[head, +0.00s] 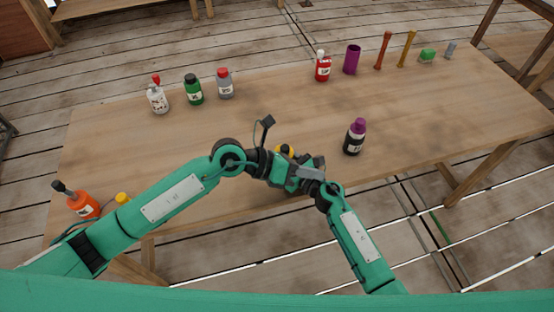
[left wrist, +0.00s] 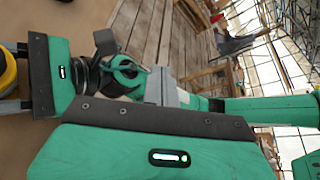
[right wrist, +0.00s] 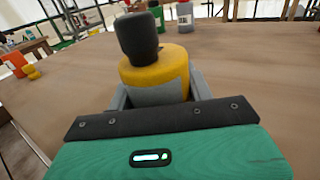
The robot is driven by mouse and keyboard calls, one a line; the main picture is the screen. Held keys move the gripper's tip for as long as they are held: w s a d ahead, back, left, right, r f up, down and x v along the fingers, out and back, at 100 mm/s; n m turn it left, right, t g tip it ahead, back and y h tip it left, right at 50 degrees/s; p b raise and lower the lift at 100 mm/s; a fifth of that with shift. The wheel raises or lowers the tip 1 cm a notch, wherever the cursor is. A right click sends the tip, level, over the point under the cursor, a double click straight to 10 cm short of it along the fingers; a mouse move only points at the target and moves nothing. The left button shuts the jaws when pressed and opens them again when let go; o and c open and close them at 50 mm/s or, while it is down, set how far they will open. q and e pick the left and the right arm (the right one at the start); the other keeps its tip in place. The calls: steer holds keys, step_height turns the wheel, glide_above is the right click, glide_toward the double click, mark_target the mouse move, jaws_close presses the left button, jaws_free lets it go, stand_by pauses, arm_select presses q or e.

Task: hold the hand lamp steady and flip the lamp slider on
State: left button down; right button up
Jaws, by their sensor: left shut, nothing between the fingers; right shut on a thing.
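The hand lamp (right wrist: 158,70) looks like a yellow round body with a grey band and a dark top. It stands upright between the fingers of my right gripper (right wrist: 160,92), which is shut on it. I cannot make out the slider.
The wooden table (head: 245,130) is clear around the middle. A black bottle with a purple cap (head: 354,138) stands to the right of my grippers. An orange bottle (head: 83,205) and a small yellow thing (head: 122,198) are at the front left. Several bottles and tools line the back.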

arm_select(q)
steer(key=s+n+t+h, duration=0.1)
steer(key=n+h, duration=0.1)
steer(key=n, duration=0.1)
steer(key=n+t+y, duration=0.8)
steer(key=n+t, duration=0.6)
steer(key=n, duration=0.5)
glide_toward(285, 150)
steer(key=f+v, duration=0.2)
steer(key=v, duration=0.6)
steer(key=shift+w+a+r, duration=0.1)
steer(key=shift+w+r, duration=0.1)
steer(key=shift+w, duration=0.1)
steer(key=x, duration=1.4)
steer(key=shift+r, duration=0.2)
steer(key=shift+w, duration=0.1)
